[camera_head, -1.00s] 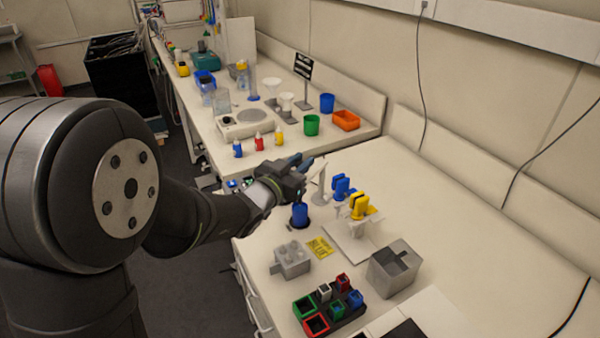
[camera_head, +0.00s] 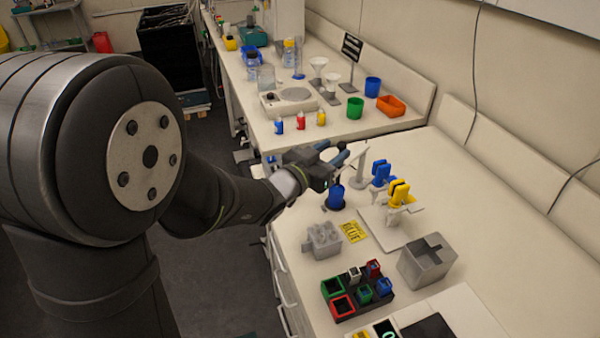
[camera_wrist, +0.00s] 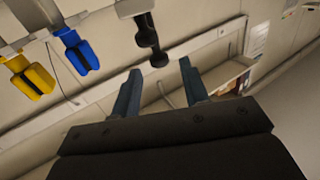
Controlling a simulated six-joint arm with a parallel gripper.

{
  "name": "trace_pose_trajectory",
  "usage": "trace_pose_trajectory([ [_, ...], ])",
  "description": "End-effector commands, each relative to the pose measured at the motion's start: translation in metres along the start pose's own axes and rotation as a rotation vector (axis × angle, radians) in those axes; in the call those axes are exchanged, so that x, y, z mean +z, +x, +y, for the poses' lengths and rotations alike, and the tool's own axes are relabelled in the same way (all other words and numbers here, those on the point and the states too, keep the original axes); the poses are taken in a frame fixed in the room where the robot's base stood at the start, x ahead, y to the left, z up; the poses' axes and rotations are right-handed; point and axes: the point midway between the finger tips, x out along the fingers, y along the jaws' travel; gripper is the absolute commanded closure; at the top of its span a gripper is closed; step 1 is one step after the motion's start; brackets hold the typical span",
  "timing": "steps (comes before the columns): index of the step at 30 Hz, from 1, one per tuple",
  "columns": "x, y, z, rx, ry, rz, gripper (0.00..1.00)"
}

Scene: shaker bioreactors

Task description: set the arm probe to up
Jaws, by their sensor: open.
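A white stand (camera_head: 366,165) with a slanted white arm rises from the bench, just right of my gripper. A small dark knob (camera_head: 341,147) shows at the fingers; I take it as part of the arm probe. In the wrist view a dark piece with rounded ends (camera_wrist: 148,38) hangs from a white part, beyond the fingertips. My gripper (camera_head: 334,152) is open, its two blue-grey fingers apart and also seen in the wrist view (camera_wrist: 160,82). Nothing is held between them. Whether a finger touches the probe I cannot tell.
A blue vessel (camera_head: 336,198) stands just below my gripper. Blue clips (camera_head: 381,172) and yellow clips (camera_head: 399,192) stand to the right. A grey block (camera_head: 321,240), a grey box (camera_head: 426,261) and coloured cups are nearer. The right of the bench is clear.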

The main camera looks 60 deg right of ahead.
Motion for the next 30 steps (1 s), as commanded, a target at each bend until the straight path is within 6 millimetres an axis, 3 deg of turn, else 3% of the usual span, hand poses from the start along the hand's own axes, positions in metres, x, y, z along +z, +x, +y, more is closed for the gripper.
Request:
trace_pose_trajectory([
  [9, -0.001, -0.081, -0.001, -0.005, -0.001, 0.0, 0.59],
  [15, -0.001, -0.116, -0.001, -0.004, 0.0, 0.001, 0.59],
  [21, 0.0, -0.131, 0.0, -0.002, 0.0, 0.001, 0.59],
  [30, 0.0, -0.132, 0.0, -0.001, -0.001, 0.0, 0.59],
])
